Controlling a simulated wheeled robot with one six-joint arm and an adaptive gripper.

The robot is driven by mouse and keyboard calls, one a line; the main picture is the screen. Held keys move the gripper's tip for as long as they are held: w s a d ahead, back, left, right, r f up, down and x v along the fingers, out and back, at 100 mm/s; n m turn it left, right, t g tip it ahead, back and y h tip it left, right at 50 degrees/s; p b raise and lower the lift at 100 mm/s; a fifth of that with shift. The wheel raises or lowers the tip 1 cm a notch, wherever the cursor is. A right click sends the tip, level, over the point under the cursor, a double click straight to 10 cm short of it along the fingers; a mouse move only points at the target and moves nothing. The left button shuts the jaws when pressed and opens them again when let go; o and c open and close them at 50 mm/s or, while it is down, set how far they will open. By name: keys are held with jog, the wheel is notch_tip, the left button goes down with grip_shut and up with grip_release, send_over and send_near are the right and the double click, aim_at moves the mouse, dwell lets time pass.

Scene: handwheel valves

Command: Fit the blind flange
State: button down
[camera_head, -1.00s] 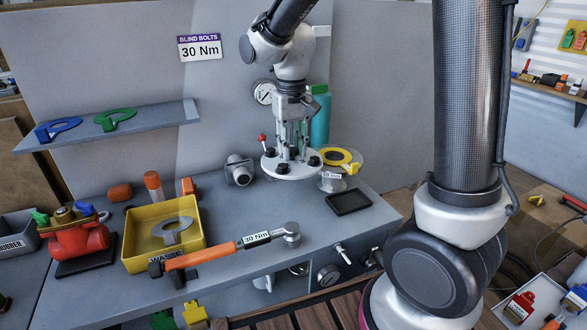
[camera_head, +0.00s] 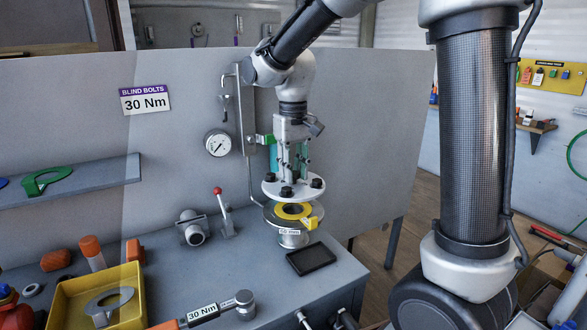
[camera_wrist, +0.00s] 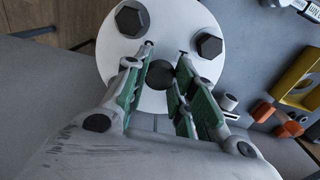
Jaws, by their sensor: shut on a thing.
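The blind flange (camera_head: 293,187) is a pale round disc with several dark bolts in it. My gripper (camera_head: 291,172) is shut on it from above, and the disc hangs about level. In the wrist view the green-padded fingers of my gripper (camera_wrist: 166,78) reach the dark centre of the flange (camera_wrist: 150,104). Just below stands a pipe end with a grey flange (camera_head: 270,213), a yellow ring (camera_head: 294,211) on top and a "50 mm" label. The held disc is above the ring with a small gap showing, roughly over it. Exact centring and bolt-hole alignment cannot be told.
A black tray (camera_head: 311,259) lies in front of the pipe. A red-knobbed lever (camera_head: 222,205) and a grey valve body (camera_head: 192,228) stand left. A gauge (camera_head: 218,143) is on the back panel. A torque wrench (camera_head: 205,312) and a yellow bin (camera_head: 67,300) are at front left.

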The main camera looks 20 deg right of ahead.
aim_at(293, 188)
jog(key=shift+f, duration=2.7)
jog(key=shift+f, duration=0.6)
jog(key=c, duration=1.1)
grip_release()
jog(key=shift+a+r, duration=0.1)
jog(key=shift+r, duration=2.4)
notch_tip(293, 188, up, 12)
